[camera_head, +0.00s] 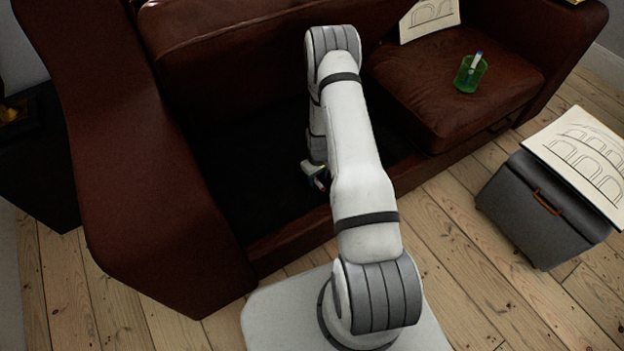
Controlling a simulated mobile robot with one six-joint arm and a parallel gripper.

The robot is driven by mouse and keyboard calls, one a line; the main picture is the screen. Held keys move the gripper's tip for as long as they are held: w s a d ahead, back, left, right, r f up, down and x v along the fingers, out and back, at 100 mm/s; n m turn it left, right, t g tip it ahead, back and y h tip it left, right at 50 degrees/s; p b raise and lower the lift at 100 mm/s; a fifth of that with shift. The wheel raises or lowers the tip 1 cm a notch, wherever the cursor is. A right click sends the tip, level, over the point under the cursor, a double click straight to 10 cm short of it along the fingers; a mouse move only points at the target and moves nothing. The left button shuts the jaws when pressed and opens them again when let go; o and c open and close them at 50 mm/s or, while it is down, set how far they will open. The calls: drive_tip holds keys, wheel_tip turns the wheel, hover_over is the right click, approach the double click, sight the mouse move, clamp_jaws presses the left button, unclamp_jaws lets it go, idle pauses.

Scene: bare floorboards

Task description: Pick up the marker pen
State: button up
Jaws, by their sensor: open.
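A marker-like pen (475,60), white with a dark blue end, stands tilted in a green see-through cup (468,80) on the right seat cushion of the brown leather sofa. My gripper (318,178) is small in view and partly hidden by my arm. It hangs low over the dark open seat space, left of and well apart from the cup. Its jaws are open. Small red and yellow bits show at its tip; I cannot tell whether they are part of it or a thing near it.
The sofa (170,170) lacks a cushion on the left, leaving a dark recess. Its seat cushion (440,105) bears the cup and a drawing sheet (428,20). A grey case (540,210) with another drawing (585,155) stands on the floorboards at right. Bare floor (450,230) lies between.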

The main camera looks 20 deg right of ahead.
drive_tip(key=shift+f, duration=0.75)
drive_tip(key=shift+r, duration=0.1)
drive_tip(key=shift+c, duration=0.2)
clamp_jaws()
